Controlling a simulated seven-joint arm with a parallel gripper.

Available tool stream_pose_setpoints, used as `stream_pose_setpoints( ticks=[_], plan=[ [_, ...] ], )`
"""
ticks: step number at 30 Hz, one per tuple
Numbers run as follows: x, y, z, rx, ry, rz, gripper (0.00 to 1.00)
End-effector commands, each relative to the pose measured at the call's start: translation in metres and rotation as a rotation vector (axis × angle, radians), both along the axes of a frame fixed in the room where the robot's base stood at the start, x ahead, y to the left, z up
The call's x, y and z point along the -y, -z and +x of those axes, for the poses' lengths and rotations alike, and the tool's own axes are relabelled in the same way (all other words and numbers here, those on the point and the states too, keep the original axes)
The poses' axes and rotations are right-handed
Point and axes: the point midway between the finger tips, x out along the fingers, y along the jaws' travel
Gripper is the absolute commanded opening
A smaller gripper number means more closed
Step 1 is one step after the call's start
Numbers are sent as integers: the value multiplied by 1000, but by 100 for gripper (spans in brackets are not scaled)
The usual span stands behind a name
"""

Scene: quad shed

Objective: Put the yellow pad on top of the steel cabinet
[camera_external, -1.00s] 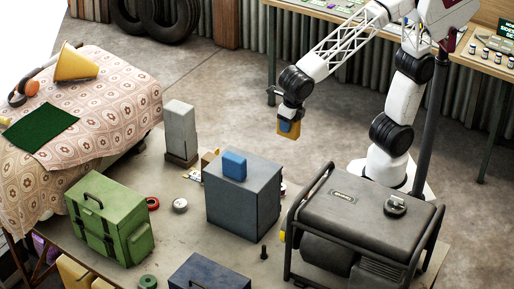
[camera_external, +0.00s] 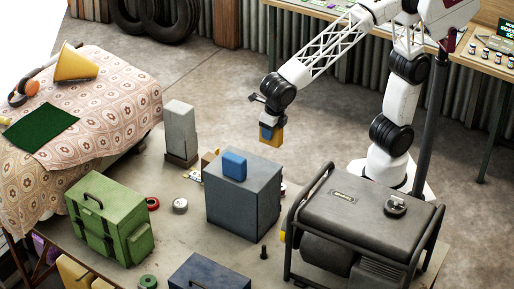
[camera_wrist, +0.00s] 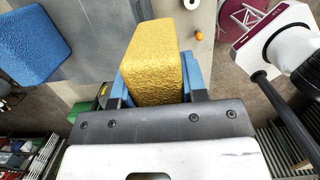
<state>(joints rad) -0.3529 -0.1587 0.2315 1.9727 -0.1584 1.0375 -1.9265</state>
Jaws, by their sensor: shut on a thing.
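The yellow pad (camera_external: 272,139) is held in my gripper (camera_external: 268,131), in the air behind and above the steel cabinet. In the wrist view the pad (camera_wrist: 158,60) sits between the blue fingers of my gripper (camera_wrist: 155,85), which are shut on it. The steel cabinet (camera_external: 243,205) is a dark grey box on the bench.
A black generator (camera_external: 360,215) stands right of the cabinet. A green toolbox (camera_external: 110,220) and a light grey block (camera_external: 180,130) stand to its left. A dark blue case (camera_external: 210,273) is in front. Bare cabinet top shows beside the blue pad.

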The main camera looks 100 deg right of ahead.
Motion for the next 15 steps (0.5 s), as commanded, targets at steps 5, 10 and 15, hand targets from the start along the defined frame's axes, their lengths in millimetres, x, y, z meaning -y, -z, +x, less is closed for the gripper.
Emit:
stream_pose_setpoints(
  ticks=[5,10,15],
  plan=[
    [-7,3,23,-2,0,-1,18],
    [-14,5,45,-2,0,-1,18],
    [-20,7,65,-1,0,0,18]
  ],
)
